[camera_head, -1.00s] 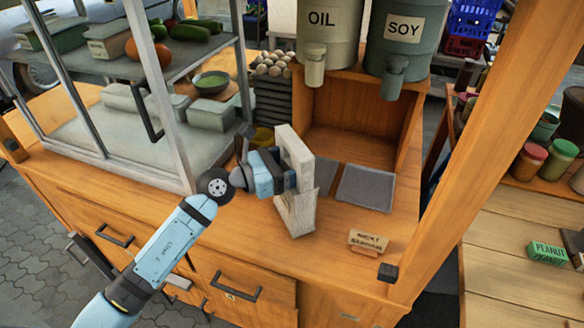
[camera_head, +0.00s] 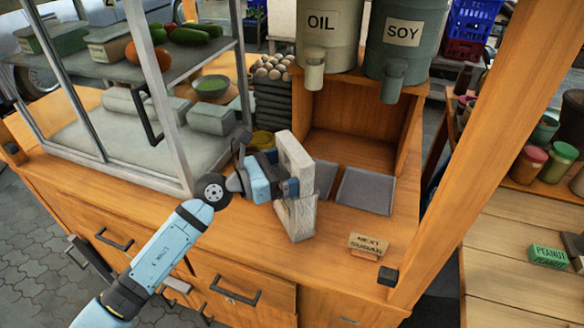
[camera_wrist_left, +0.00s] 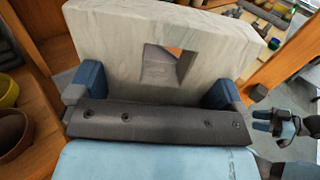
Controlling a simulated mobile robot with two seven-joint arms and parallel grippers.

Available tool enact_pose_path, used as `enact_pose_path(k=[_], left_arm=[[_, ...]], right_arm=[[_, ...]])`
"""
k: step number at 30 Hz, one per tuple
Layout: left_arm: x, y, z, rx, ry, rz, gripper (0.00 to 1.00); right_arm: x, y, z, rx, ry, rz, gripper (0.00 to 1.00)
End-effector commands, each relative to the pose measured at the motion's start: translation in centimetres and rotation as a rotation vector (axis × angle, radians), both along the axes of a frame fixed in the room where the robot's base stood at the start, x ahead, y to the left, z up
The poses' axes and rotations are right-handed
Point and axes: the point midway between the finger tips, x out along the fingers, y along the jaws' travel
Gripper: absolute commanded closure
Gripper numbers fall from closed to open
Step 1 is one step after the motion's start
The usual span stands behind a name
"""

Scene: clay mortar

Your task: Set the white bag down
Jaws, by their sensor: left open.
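The white bag (camera_head: 300,222) is a pale, blocky upright shape with a square opening near its middle. It stands at the front of the wooden counter, and its base appears to touch the wood. My left gripper (camera_head: 286,188) is at its middle, coming from the left. In the left wrist view, the bag (camera_wrist_left: 115,55) fills the top, and the open left gripper (camera_wrist_left: 155,95) has one blue-grey finger towards each side of it. Finger contact is unclear. My right gripper (camera_wrist_left: 277,125) shows small at the right edge of that view; its jaw state is unclear.
Two dark grey trays (camera_head: 365,192) lie right of the bag, before an open wooden box under the OIL and SOY dispensers (camera_head: 400,45). A small sign (camera_head: 367,245) stands at the front right. A glass case (camera_head: 170,110) stands left. Clear counter lies between bag and sign.

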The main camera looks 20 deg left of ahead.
Motion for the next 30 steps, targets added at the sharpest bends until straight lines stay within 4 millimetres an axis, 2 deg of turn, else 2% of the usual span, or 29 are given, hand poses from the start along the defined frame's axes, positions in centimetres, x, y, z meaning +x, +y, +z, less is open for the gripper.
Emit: enact_pose_path(k=[9, 15, 21, 30], left_arm=[[-4.7, 4.9, -0.5, 0.004, 0.004, 0.000, 0.04], [-6.9, 7.3, -0.3, 0.003, 0.003, -0.001, 0.04], [-7.7, 8.2, -0.2, 0.001, 0.001, -0.001, 0.04], [-7.8, 8.3, -0.1, 0.001, 0.001, -0.001, 0.04]], right_arm=[[0.2, 0.0, -0.8, -0.004, -0.005, 0.001, 0.57], [0.3, 0.1, -0.6, -0.004, -0.018, 0.006, 0.57], [0.3, 0.1, -0.5, -0.006, -0.023, 0.009, 0.57], [0.1, 0.1, -0.7, -0.008, -0.015, 0.010, 0.57]])
